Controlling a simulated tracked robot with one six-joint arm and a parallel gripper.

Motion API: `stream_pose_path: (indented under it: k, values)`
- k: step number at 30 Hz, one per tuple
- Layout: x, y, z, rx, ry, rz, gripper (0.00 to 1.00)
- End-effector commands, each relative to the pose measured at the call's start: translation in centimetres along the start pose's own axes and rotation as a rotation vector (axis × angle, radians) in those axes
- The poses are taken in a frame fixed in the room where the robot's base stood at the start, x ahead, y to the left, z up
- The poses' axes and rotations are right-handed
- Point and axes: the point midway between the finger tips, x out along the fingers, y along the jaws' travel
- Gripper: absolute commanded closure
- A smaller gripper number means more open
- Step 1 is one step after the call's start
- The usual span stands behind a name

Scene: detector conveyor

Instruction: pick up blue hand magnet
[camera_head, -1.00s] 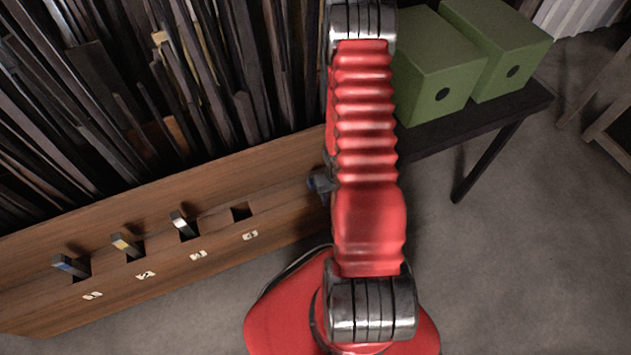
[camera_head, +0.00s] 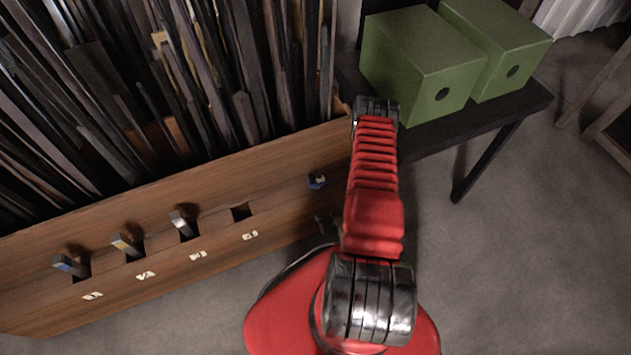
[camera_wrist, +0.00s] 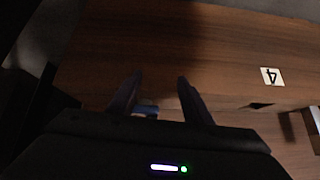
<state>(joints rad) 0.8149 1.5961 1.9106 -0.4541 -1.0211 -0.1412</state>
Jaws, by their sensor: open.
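A small dark piece with blue and white on it, likely the blue hand magnet (camera_head: 317,181), sits on the wooden ledge right of the empty slot. In the wrist view a bluish piece (camera_wrist: 147,109) shows between the finger bases, mostly hidden by my gripper body. My gripper (camera_wrist: 160,80) is open, its two dark fingers apart over the wood. I cannot tell whether they touch the piece. In the head view my red arm hides most of the gripper. Another blue-ended block (camera_head: 70,265) stands in the leftmost slot.
A yellow-marked block (camera_head: 127,244) and a white-topped block (camera_head: 182,224) stand in slots of the wooden ledge (camera_head: 270,170). The slot labelled 4 (camera_wrist: 271,76) is empty. Green boxes (camera_head: 430,70) stand on a dark table at right. Dark upright slabs fill the back left.

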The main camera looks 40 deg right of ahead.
Motion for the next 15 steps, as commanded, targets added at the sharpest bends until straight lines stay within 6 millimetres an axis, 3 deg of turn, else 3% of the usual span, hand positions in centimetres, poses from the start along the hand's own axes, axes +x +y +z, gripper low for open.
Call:
stream_pose_path:
  k: [9, 15]
  values:
    - [-0.6, 0.1, -8.1, -0.057, 0.39, 0.008, 0.55]
    - [-1.4, 0.2, -10.1, -0.072, 0.476, 0.016, 0.55]
